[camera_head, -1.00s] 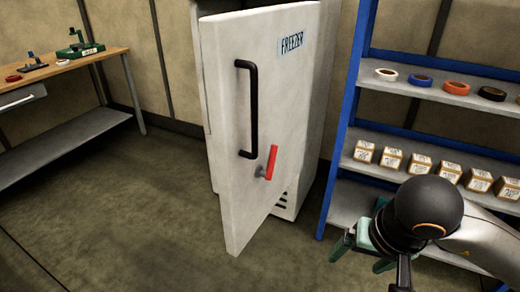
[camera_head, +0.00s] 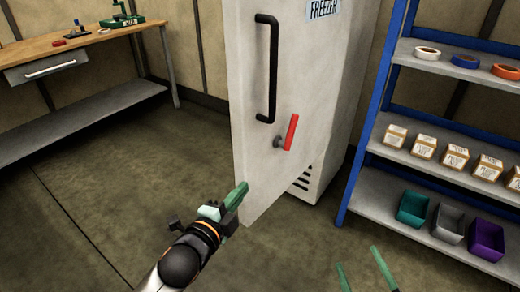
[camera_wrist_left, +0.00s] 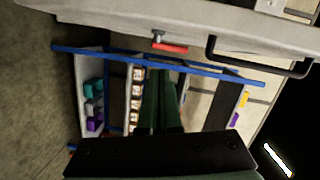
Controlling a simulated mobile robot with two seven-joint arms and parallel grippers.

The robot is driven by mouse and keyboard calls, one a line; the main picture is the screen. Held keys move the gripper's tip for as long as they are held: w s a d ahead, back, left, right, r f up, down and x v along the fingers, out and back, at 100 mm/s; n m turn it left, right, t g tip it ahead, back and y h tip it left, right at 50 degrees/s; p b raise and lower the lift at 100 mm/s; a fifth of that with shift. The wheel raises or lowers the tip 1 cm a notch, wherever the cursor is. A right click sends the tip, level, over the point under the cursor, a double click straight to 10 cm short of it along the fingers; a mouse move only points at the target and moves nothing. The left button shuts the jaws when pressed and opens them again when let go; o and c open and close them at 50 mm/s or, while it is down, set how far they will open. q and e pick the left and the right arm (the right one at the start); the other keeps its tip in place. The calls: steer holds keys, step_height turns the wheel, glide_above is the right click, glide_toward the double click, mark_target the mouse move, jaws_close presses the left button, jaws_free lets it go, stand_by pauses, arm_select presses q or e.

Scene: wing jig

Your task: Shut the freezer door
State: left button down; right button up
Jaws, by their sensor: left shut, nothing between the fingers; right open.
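The white freezer door (camera_head: 254,88) stands ajar, its lower left corner swung out from the freezer body (camera_head: 335,120). A black bar handle (camera_head: 266,70) and a red lever (camera_head: 291,132) are on its face. In the left wrist view the door (camera_wrist_left: 110,14) spans the top, with the red lever (camera_wrist_left: 170,48) and black handle (camera_wrist_left: 255,62). My left gripper (camera_head: 241,190) is shut and empty by the door's lower left edge; I cannot tell whether it touches. Its green fingers (camera_wrist_left: 160,90) also show in the wrist view. My right gripper (camera_head: 362,268) is open at the bottom, empty.
A blue-framed shelf (camera_head: 372,120) stands to the right with tape rolls, small boxes (camera_head: 425,146) and coloured bins (camera_head: 447,222). A wooden workbench (camera_head: 90,48) is at the upper left. The floor (camera_head: 110,190) between bench and freezer is clear.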

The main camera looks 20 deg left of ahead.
mark_target(251, 143)
arm_select(q)
steer(key=w+r+m, duration=0.1)
steer(key=w, duration=0.3)
steer(key=w+r+t+b, duration=0.1)
steer(key=w+r, duration=0.1)
steer(key=w, duration=0.2)
steer(key=w+r+m+b, duration=0.1)
steer(key=w, duration=0.3)
steer(key=shift+w+a+r+m, duration=0.15)
steer(key=shift+w+a+m, duration=0.05)
steer(key=shift+w+m, duration=0.15)
steer(key=shift+w+a, duration=0.15)
steer(key=shift+a, duration=0.2)
arm_select(e)
steer(key=s+d+f+m+g+h, duration=0.1)
steer(key=s+d+f+m+g, duration=0.1)
steer(key=f, duration=0.6)
steer(key=s+d+f+m+g+h, duration=0.1)
steer(key=s+d+f+m+g, duration=0.2)
steer(key=s+f+m, duration=0.3)
steer(key=shift+s+f+g+h, duration=0.3)
steer(key=shift+s+f+g, duration=0.4)
steer(key=shift+s+f, duration=0.85)
steer(key=shift+w+f, duration=0.1)
steer(key=shift+w, duration=0.15)
arm_select(q)
steer(key=shift+a, duration=0.1)
arm_select(e)
steer(key=shift+a, duration=0.1)
